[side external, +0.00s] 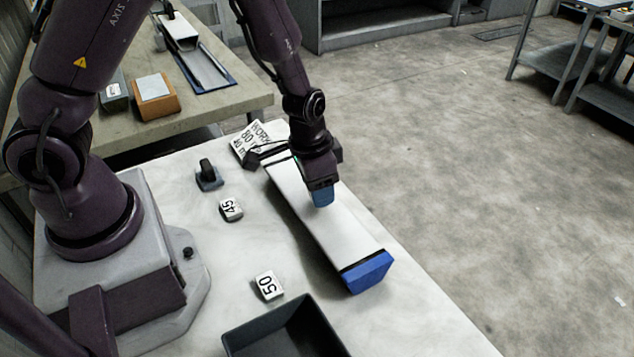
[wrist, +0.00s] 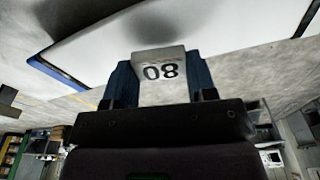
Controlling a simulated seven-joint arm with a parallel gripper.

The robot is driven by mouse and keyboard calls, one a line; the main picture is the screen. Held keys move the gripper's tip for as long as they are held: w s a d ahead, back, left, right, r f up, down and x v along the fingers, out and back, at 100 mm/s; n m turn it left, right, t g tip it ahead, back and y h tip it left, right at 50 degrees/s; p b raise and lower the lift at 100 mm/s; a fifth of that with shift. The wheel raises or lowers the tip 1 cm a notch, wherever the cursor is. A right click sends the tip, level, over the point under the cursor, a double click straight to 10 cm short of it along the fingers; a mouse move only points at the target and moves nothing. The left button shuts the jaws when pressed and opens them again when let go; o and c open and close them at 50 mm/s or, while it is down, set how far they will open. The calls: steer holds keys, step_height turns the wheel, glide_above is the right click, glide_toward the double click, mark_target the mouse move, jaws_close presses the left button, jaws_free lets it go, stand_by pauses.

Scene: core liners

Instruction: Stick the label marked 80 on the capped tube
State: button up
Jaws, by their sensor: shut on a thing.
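The capped tube (side external: 318,217) is a long white piece lying along the right side of the white table, with a blue cap (side external: 367,272) on its near end. My gripper (side external: 322,196) points down over the tube's middle, its blue fingers at or just above the top surface. In the wrist view, my gripper (wrist: 158,84) is shut on a small pale block, the label marked 80 (wrist: 160,71), its number facing the camera. The white tube (wrist: 190,28) fills the top of that view. The fingers hide the label in the side view; I cannot tell whether it touches the tube.
Labels marked 45 (side external: 231,209) and 50 (side external: 268,285) lie left of the tube. A work card reading 80 (side external: 250,143) stands at its far end. A dark tray (side external: 233,340) is at the front, and a small dark handled object (side external: 208,176) stands farther back.

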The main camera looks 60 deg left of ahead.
steer(key=shift+f, duration=1.1)
stand_by(0.4)
steer(key=o, duration=1.3)
steer(key=shift+o, duration=0.2)
steer(key=shift+r, duration=0.1)
steer(key=shift+r, duration=3.45)
steer(key=shift+s, duration=0.1)
